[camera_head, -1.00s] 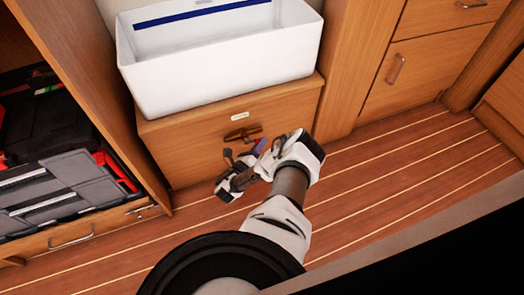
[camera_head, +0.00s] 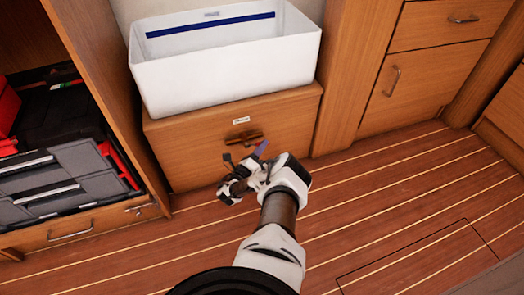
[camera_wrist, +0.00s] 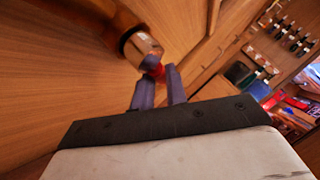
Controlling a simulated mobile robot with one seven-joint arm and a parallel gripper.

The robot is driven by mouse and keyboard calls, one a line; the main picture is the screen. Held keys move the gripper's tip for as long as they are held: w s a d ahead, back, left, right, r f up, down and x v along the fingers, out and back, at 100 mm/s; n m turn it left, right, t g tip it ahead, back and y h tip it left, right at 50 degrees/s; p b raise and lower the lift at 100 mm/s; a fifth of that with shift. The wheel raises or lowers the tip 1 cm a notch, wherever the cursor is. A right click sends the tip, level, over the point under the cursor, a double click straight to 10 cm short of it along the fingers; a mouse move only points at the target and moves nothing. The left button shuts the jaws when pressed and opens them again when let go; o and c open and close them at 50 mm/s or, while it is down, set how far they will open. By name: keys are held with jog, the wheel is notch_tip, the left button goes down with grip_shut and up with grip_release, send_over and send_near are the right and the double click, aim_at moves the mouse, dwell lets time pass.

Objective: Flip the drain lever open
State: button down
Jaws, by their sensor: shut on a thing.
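The drain lever (camera_head: 243,138) is a brown handle on the front of a wooden box, under a small white label. It lies nearly level in the head view. In the wrist view its metal end with a red tip (camera_wrist: 152,66) shows at the fingertips. My gripper (camera_head: 264,146) is at the lever's right end, and its blue-purple fingers are shut on that end. In the wrist view my gripper (camera_wrist: 158,76) has one finger on each side of the red tip. The exact contact is partly hidden.
A white open bin (camera_head: 225,75) stands on the wooden box (camera_head: 190,155). Grey tool cases (camera_head: 65,185) fill a shelf at left. Cabinets with handles (camera_head: 430,75) stand at right. The striped wooden floor (camera_head: 390,200) is clear.

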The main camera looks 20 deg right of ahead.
jog(key=c, duration=1.4)
grip_release()
jog(key=p+v, duration=0.4)
jog(key=v, duration=0.9)
jog(key=shift+a+p, duration=0.3)
jog(key=shift+a, duration=0.05)
jog(key=shift+s+f, duration=0.1)
jog(key=shift+s, duration=0.05)
jog(key=shift+c, duration=0.5)
